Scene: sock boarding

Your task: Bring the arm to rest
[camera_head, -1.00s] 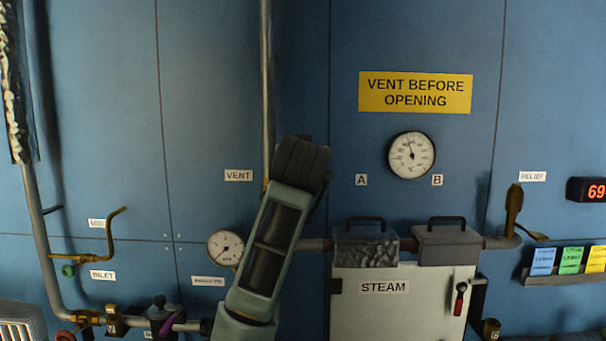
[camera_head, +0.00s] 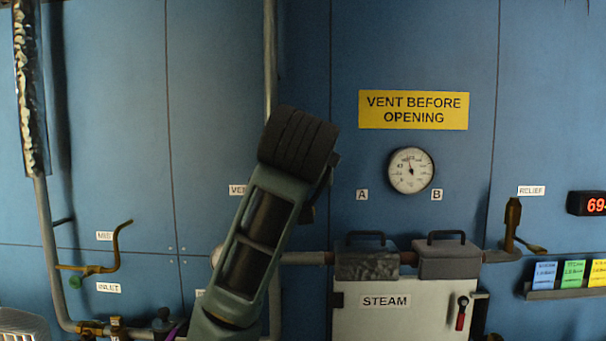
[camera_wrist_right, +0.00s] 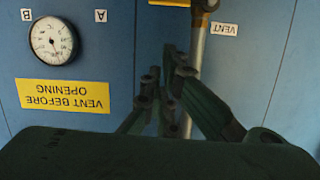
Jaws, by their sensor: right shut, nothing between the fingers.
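My right arm (camera_head: 250,245) rises from the bottom centre of the head view and leans to the right, with a black ribbed end at its top. It stands in front of the blue wall and hides part of the pipe and the left gauge. My right gripper (camera_wrist_right: 165,85) shows in the wrist view. Its dark green fingers are closed together and empty, in front of the wall by the vertical pipe (camera_wrist_right: 197,55). In the head view the gripper is mostly hidden behind the arm. My left gripper is in neither view.
The STEAM cabinet (camera_head: 385,318) has two lidded boxes with handles on top, right of the arm. A round gauge (camera_head: 410,170) and a yellow sign (camera_head: 413,110) are on the wall. A brass lever (camera_head: 115,250) and pipes stand left. Coloured cards (camera_head: 572,273) sit on the right shelf.

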